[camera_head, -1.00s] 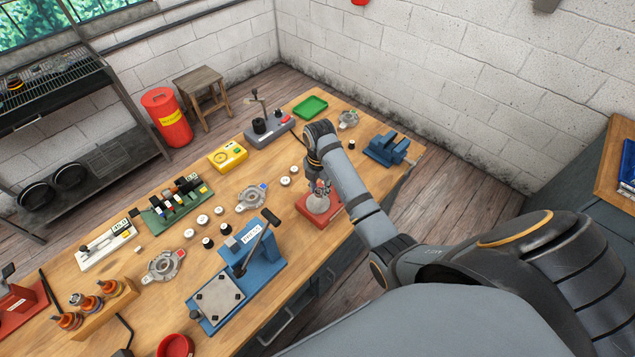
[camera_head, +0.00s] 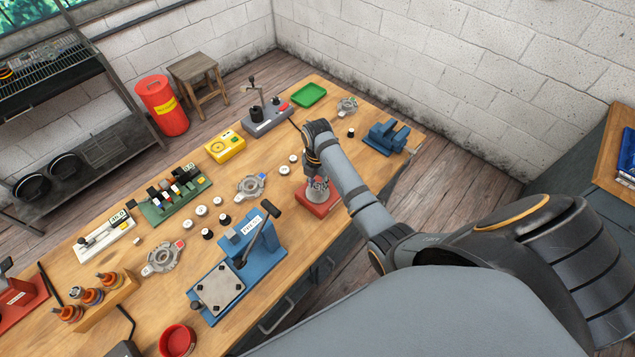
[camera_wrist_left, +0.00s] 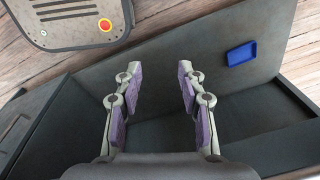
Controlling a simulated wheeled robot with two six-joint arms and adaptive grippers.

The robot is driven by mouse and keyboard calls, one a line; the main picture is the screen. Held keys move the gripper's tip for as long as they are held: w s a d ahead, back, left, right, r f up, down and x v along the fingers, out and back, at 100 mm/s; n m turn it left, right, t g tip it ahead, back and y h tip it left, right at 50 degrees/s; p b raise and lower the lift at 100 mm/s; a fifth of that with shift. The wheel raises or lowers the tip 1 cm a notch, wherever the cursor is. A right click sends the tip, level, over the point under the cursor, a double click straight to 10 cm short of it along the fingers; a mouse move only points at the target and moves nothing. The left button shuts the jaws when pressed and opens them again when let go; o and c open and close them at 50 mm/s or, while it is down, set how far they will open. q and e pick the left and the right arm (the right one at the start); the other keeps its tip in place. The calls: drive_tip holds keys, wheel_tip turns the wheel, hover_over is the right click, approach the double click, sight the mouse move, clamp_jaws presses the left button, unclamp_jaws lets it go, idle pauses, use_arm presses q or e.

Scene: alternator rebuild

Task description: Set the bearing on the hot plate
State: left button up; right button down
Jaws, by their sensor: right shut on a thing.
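My right gripper (camera_head: 318,187) reaches down over a small red unit with a grey round top (camera_head: 318,205) near the table's front edge; this looks like the hot plate. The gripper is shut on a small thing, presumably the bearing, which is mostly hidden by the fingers. I cannot tell whether it touches the round top. My left gripper (camera_wrist_left: 158,75) is open and empty in the left wrist view, above a dark surface with a small blue tray (camera_wrist_left: 241,53). It is not in the head view.
A blue press (camera_head: 240,260) stands left of the red unit, and a blue vise (camera_head: 385,137) stands to its right. Several small rings and knobs, a yellow meter (camera_head: 225,147), a grey device (camera_head: 268,118) and a green tray (camera_head: 309,95) lie around the wooden table (camera_head: 125,255).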

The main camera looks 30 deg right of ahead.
drive_tip(key=shift+r, duration=0.1)
use_arm(q)
drive_tip(key=shift+w, duration=0.55)
drive_tip(key=shift+s, duration=0.2)
drive_tip(key=shift+f+b, duration=0.3)
drive_tip(key=shift+b, duration=0.05)
use_arm(e)
drive_tip(key=shift+f, duration=0.9)
drive_tip(key=shift+f, duration=0.15)
use_arm(q)
drive_tip(key=shift+r, duration=0.2)
use_arm(e)
drive_tip(key=shift+p, duration=0.4)
use_arm(q)
drive_tip(key=shift+r, duration=0.15)
use_arm(e)
drive_tip(key=shift+f, duration=0.1)
